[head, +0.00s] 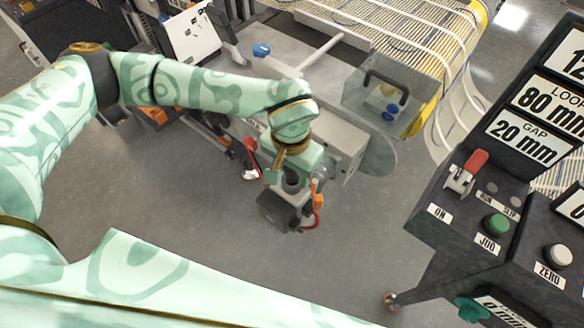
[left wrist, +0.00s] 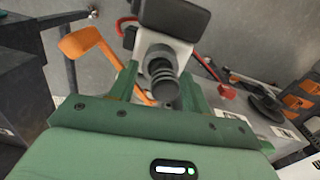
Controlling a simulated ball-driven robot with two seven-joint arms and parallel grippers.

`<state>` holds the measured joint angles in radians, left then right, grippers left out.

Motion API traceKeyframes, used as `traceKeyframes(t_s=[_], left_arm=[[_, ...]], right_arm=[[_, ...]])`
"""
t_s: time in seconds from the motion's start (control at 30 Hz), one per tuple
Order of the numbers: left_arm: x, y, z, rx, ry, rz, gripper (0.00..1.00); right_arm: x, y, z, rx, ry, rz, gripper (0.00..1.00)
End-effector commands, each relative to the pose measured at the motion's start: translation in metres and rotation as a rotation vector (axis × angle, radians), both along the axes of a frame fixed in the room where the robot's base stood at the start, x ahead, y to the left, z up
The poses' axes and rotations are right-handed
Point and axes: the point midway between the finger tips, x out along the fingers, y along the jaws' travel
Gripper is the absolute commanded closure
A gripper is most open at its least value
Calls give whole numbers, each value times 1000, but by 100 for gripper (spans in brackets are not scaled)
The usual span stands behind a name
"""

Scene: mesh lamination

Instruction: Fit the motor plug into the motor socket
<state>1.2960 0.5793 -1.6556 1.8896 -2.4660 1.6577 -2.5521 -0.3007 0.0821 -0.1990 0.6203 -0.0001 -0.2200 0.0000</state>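My left gripper (head: 291,178) points down at a connector assembly low over the floor. In the left wrist view its green fingers (left wrist: 161,84) stand either side of a black ribbed gland (left wrist: 163,82). A gap shows between the left finger and the gland; whether the fingertips pinch the pale body (left wrist: 152,48) beyond it is unclear. A black block (head: 280,211) joins that body and also shows in the left wrist view (left wrist: 175,17). An orange lever-like part (head: 317,200) is beside it, with a red cable. I cannot tell plug from socket. My right gripper is out of view.
A grey machine housing (head: 340,145) stands close right of the gripper, with a clear-covered box (head: 385,100) above it. A control panel (head: 480,215) with a red-handled switch fills the right. The grey floor (head: 190,205) is open at lower left.

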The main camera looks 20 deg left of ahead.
Motion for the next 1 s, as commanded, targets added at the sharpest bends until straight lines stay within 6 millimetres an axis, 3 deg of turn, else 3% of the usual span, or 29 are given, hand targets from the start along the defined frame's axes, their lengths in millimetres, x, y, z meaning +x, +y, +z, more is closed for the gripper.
traceKeyframes(t_s=[0.23,0.5,0.7,1.0], left_arm=[[1,0,18,0,-4,-1,52],[1,1,83,-1,-6,0,52],[1,2,115,0,-3,1,52],[0,2,123,-1,1,0,52]], right_arm=[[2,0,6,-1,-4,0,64],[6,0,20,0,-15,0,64],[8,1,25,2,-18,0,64],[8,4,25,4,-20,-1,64]])
